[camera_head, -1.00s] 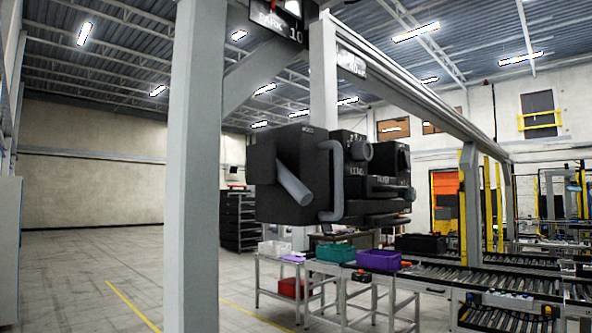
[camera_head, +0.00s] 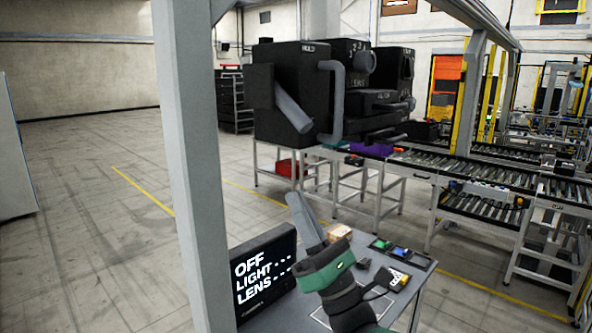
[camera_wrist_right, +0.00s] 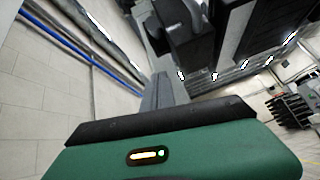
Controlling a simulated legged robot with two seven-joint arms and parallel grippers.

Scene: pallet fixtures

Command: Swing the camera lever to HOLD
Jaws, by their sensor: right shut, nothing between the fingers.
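The black camera unit (camera_head: 290,60) hangs in the upper middle of the head view. Its front box has a HOLD label at the top. A grey camera lever (camera_head: 293,110) slants down and to the right from its face, away from that label. My right gripper (camera_head: 294,198) is below the unit, pointing up, shut and empty, apart from the lever. Its fingers also show in the wrist view (camera_wrist_right: 158,82), with a black box (camera_wrist_right: 185,45) that seems to be the unit beyond them. My left gripper is not in view.
A grey post (camera_head: 190,160) stands left of the unit. A bent grey handle (camera_head: 337,100) is right of the lever. Below is a table (camera_head: 400,305) with a screen (camera_head: 265,272) reading OFF, LIGHT and LENS, and coloured buttons (camera_head: 400,251). Conveyors (camera_head: 480,175) are at right.

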